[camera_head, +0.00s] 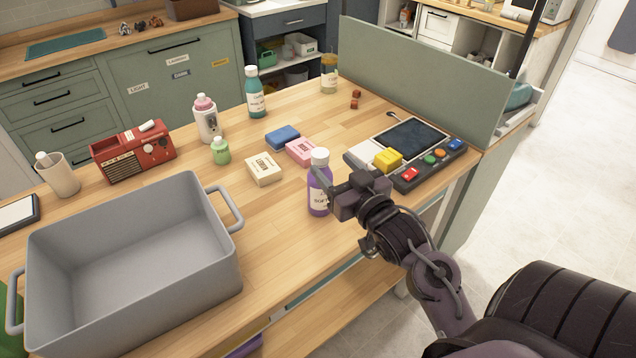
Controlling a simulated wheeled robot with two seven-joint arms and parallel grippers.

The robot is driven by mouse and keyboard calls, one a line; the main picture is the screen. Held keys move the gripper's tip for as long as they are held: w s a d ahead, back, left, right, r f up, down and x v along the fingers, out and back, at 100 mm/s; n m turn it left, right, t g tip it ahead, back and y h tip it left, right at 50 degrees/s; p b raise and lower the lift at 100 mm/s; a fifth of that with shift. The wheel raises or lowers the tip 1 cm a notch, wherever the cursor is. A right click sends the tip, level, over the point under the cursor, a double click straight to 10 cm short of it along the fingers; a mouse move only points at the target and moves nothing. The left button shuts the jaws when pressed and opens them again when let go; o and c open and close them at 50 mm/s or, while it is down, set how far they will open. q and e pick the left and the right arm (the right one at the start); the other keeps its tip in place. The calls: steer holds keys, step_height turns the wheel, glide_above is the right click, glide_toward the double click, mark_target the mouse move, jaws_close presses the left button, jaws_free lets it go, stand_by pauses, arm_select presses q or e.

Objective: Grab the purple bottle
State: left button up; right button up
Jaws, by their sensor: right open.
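The purple bottle (318,200) stands upright on the wooden table, with a white cap and a white label. My right gripper (332,168) is open at the bottle's right side. One finger crosses in front of the bottle's upper body, and the other reaches past its right side at about cap height. I cannot tell whether either finger touches it. The gripper hides part of the bottle's right side. My left gripper is not in view.
A grey bin (130,265) fills the table's front left. Soap boxes (264,169), a blue sponge (282,137) and a green bottle (221,151) stand left of the purple bottle. A button panel (430,165) lies to the right, before a green partition (420,85).

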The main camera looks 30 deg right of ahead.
mark_target(324, 160)
steer(key=w+p, duration=0.1)
steer(key=w, duration=0.2)
steer(key=shift+w+a+p, duration=0.15)
steer(key=shift+w+p, duration=0.2)
steer(key=shift+p, duration=0.05)
steer(key=shift+w+f, duration=0.2)
steer(key=shift+w, duration=0.8)
steer(key=c, duration=0.7)
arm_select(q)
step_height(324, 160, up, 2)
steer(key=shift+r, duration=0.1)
arm_select(e)
jaws_close()
